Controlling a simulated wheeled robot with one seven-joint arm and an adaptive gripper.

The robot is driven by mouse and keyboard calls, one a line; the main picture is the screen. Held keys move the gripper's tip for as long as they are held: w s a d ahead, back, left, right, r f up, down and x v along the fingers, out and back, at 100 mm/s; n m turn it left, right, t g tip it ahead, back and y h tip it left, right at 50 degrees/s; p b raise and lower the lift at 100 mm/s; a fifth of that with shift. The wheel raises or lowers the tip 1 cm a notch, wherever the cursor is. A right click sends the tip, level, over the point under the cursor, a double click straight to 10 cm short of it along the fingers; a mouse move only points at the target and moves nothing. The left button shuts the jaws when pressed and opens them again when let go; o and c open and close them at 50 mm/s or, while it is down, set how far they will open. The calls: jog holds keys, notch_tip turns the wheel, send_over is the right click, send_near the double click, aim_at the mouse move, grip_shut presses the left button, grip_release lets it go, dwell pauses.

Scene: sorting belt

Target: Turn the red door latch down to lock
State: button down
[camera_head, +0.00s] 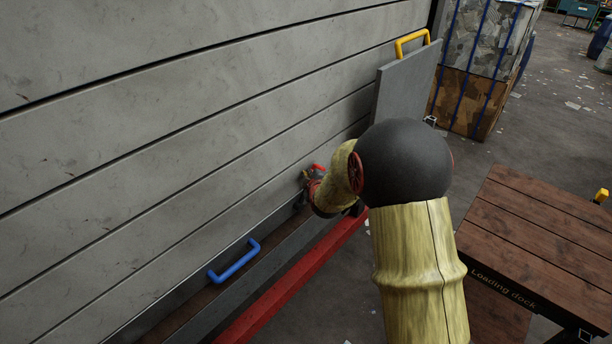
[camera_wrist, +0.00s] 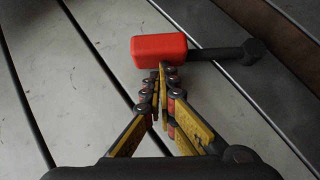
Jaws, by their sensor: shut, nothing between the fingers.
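The red door latch shows in the wrist view as a block-shaped red grip (camera_wrist: 158,50) on a dark lever (camera_wrist: 215,53), whose rounded pivot end lies at the right. The lever runs nearly level across that picture, over the pale slatted door. My gripper (camera_wrist: 162,68) is shut and empty, its fingertips at the lower edge of the red grip. I cannot tell whether they touch it. In the head view a small red part of the latch (camera_head: 318,167) shows just above my gripper (camera_head: 306,175), whose fingers are mostly hidden by my own arm.
The grey slatted door (camera_head: 150,130) fills the left. A blue handle (camera_head: 234,261) sits near its bottom, above a red rail (camera_head: 295,282). A grey panel with a yellow handle (camera_head: 412,40) stands at the door's right end. A wooden loading dock table (camera_head: 540,230) is at right.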

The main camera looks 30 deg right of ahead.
jog(key=d+p, duration=0.1)
jog(key=d+m+y+p, duration=0.1)
jog(key=p, duration=0.1)
jog(key=w+d+g+p, duration=0.1)
jog(key=p, duration=0.1)
jog(key=shift+d+f+y, duration=0.3)
jog(key=shift+f, duration=0.05)
jog(key=d+f+p, duration=0.1)
jog(key=p, duration=0.1)
jog(key=w+d+m+y+p, duration=0.1)
jog(key=p, duration=0.1)
jog(key=shift+f+g+y, duration=0.3)
jog(key=shift+f+g, duration=0.1)
jog(key=w+d+f, duration=0.1)
jog(key=d+f, duration=0.2)
jog(key=f, duration=0.2)
jog(key=shift+w+d+p, duration=0.15)
jog(key=shift+d+p, duration=0.05)
jog(key=shift+p, duration=0.15)
jog(key=shift+r, duration=0.1)
